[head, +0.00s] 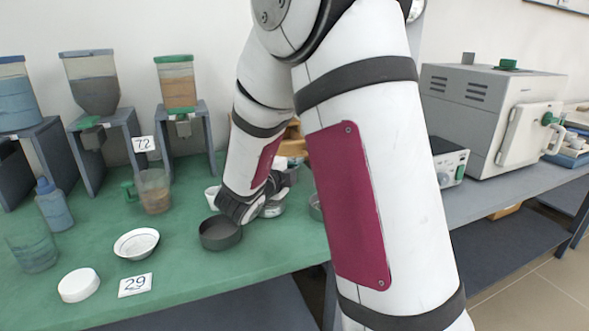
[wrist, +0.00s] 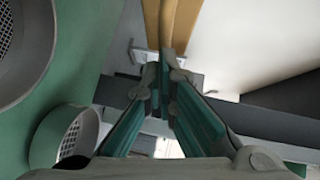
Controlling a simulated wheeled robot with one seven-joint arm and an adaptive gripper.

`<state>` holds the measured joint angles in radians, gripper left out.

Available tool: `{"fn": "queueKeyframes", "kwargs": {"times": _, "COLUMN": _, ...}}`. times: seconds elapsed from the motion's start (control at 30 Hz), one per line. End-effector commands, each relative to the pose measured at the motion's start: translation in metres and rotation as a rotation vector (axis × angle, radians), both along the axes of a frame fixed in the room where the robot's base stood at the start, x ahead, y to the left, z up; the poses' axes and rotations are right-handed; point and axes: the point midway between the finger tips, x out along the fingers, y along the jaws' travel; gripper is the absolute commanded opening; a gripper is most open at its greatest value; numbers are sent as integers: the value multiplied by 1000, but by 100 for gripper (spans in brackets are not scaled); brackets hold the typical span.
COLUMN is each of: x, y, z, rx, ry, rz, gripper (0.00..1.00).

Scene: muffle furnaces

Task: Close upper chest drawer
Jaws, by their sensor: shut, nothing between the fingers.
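A small piece of light wood (head: 292,136), perhaps the chest, shows in the head view behind my arm. The rest of it is hidden, so I cannot tell how far any drawer is out. In the wrist view a tan wooden strip (wrist: 172,25) rises just beyond my gripper (wrist: 164,82), with a pale plate or bracket at its foot. My gripper's green-padded fingers are brought together and hold nothing. I cannot tell whether the fingertips touch the wood. In the head view the gripper is largely hidden by my arm, low over the green bench.
A dark round pan (head: 220,233), a white bowl (head: 136,244) and a white lid (head: 78,285) stand on the green bench (head: 200,272) near my gripper. Perforated round vessels (wrist: 68,138) lie close at left in the wrist view. A furnace (head: 480,115) stands at right.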

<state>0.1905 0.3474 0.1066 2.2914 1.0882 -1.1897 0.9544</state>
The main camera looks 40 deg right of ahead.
Motion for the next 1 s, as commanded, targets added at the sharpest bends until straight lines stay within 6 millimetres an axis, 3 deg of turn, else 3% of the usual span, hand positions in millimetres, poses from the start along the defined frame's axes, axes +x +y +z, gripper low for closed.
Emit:
{"fn": "queueKeyframes", "kwargs": {"times": 0.37, "x": 2, "y": 0, "z": 0, "rx": 0, "ry": 0, "rz": 1, "gripper": 0}}
{"fn": "queueKeyframes", "kwargs": {"times": 0.47, "x": 11, "y": -2, "z": -1, "rx": 0, "ry": -2, "rz": 0, "gripper": 0}}
{"fn": "queueKeyframes", "kwargs": {"times": 0.8, "x": 85, "y": -24, "z": -2, "rx": 1, "ry": -2, "rz": 0, "gripper": 0}}
{"fn": "queueKeyframes", "kwargs": {"times": 1.0, "x": 117, "y": -33, "z": -1, "rx": 1, "ry": -2, "rz": -1, "gripper": 0}}
